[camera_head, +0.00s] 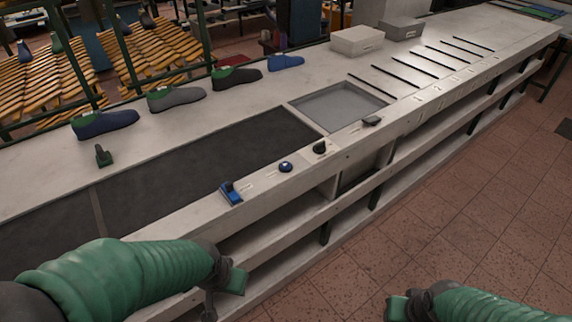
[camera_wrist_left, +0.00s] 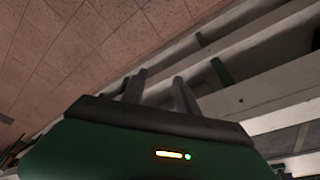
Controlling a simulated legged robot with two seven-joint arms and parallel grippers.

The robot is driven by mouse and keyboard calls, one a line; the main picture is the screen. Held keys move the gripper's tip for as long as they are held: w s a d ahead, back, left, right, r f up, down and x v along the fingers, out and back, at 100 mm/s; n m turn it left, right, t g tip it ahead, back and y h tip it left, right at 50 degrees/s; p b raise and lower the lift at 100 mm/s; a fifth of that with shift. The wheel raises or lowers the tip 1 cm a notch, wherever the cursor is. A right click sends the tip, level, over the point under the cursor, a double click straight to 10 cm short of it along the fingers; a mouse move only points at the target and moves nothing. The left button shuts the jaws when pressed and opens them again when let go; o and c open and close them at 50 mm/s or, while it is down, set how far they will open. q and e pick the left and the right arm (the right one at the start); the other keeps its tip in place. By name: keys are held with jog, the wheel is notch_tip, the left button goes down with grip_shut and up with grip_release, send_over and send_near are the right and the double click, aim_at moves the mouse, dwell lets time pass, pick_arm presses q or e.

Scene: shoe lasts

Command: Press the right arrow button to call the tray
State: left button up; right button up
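A row of controls lies along the front edge of the counter: a blue box-like control (camera_head: 230,192), a round blue button (camera_head: 286,166), a black knob (camera_head: 320,147) and a flat black piece (camera_head: 372,121). Any arrow marks are too small to read. A grey recessed tray (camera_head: 340,105) is set in the counter behind them. My left gripper (camera_head: 222,292) is below and in front of the counter edge, apart from the controls. The left wrist view shows its two fingers (camera_wrist_left: 158,92) spread and empty. My right gripper (camera_head: 399,305) is low over the floor; its fingers are unclear.
Several shoe lasts (camera_head: 176,97) stand along the counter's back, behind a dark belt (camera_head: 200,165). A small dark green piece (camera_head: 103,156) stands at left. Two boxes (camera_head: 357,40) sit farther back. Open shelves (camera_head: 300,222) run under the counter.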

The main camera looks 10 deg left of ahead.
pick_arm(q)
grip_shut()
dwell(1.6)
